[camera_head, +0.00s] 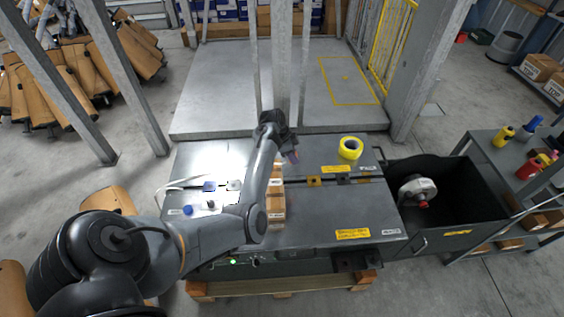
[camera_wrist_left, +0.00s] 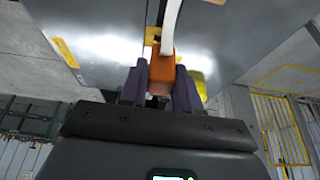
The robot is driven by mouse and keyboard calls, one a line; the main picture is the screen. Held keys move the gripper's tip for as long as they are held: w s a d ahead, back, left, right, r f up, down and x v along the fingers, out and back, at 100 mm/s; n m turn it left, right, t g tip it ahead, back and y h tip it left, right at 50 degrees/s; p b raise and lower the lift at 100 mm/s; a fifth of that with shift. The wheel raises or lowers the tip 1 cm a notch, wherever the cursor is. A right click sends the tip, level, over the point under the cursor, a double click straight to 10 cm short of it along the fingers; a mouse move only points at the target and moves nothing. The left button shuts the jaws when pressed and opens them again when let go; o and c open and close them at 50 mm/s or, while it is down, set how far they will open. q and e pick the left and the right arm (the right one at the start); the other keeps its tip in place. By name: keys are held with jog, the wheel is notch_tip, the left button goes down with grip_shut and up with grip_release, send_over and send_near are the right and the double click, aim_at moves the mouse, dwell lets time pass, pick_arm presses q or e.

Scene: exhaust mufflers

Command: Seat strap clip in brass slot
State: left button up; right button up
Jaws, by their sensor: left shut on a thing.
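My left gripper (camera_head: 289,157) is above the grey steel table (camera_head: 310,222), near its middle. In the left wrist view its purple fingers (camera_wrist_left: 160,88) are shut on an orange strap clip (camera_wrist_left: 161,67). A white strap (camera_wrist_left: 171,22) runs up from the clip in that view. In the head view the clip is mostly hidden by the gripper. A brass slot piece (camera_head: 314,182) sits in the dark groove across the table, to the right of the gripper. A brass-coloured patch (camera_wrist_left: 153,35) shows beyond the clip, apart from it. My right gripper is not in view.
Small cardboard boxes (camera_head: 276,208) stand on the table beside my left arm. A yellow tape roll (camera_head: 350,147) lies at the back right. Blue and white small items (camera_head: 209,186) lie on the left. A black bin (camera_head: 455,190) holding a white reel (camera_head: 417,190) adjoins on the right.

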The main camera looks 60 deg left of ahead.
pick_arm(q)
jog(key=w+d+f+b, duration=0.4)
jog(key=w+f+b, duration=0.3)
jog(key=w, duration=0.2)
jog(key=shift+f+b, duration=0.35)
jog(key=shift+b, duration=0.05)
jog(key=shift+f, duration=0.15)
jog(key=shift+f+b, duration=1.4)
jog(key=shift+f, duration=0.85)
jog(key=shift+p, duration=0.3)
